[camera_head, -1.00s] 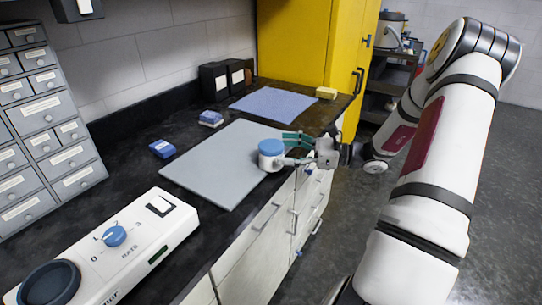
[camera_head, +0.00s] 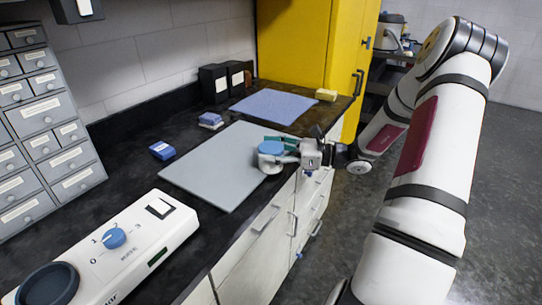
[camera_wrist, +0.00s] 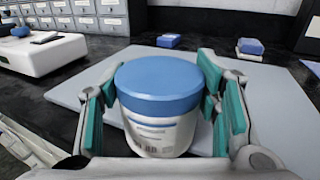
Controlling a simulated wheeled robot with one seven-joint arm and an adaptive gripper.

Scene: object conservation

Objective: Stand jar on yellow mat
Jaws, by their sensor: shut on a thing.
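The jar (camera_head: 270,162) is white with a blue lid and a printed label. It stands upright at the right edge of a grey mat (camera_head: 205,180) on the counter. I cannot tell whether its base touches the mat. My gripper (camera_head: 285,148) reaches in from the right and is shut on the jar. In the wrist view, the jar (camera_wrist: 158,105) sits between the teal finger pads of my gripper (camera_wrist: 160,110), and its lower front is partly hidden. I see no yellow mat; a blue-violet mat (camera_head: 275,105) lies farther back.
A yellow block (camera_head: 326,95) lies beside the blue-violet mat. Small blue items (camera_head: 162,150) and a blue-topped stack (camera_head: 210,120) sit left of the mats. A white dial device (camera_head: 125,245) stands at the front left. Dark boxes (camera_head: 222,82) stand by the wall.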

